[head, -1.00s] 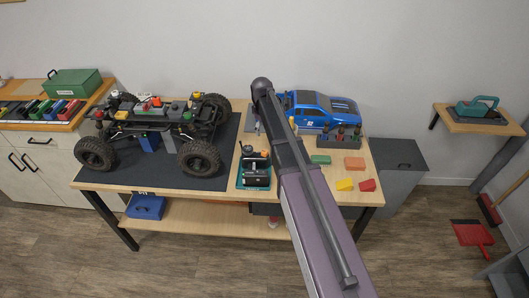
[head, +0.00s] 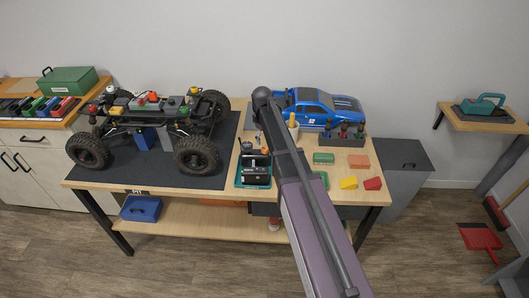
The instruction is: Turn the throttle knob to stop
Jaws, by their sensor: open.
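The RC crawler chassis (head: 150,122) stands on a dark mat at the left of the workbench. It has big black tyres and several small coloured parts on top. A teal tray (head: 240,183) with a black device (head: 254,168) in it sits at the bench's front middle, just left of my arm. I cannot make out the throttle knob at this size. My arm rises from the lower right over the bench. My gripper does not show; the arm's own links cover that area.
A blue truck body (head: 318,108), a dark holder with bottles (head: 342,137) and coloured blocks (head: 348,182) lie on the bench's right side. A grey bin (head: 402,168) stands right of the bench. A wall shelf (head: 480,120) is further right. Floor is clear in front.

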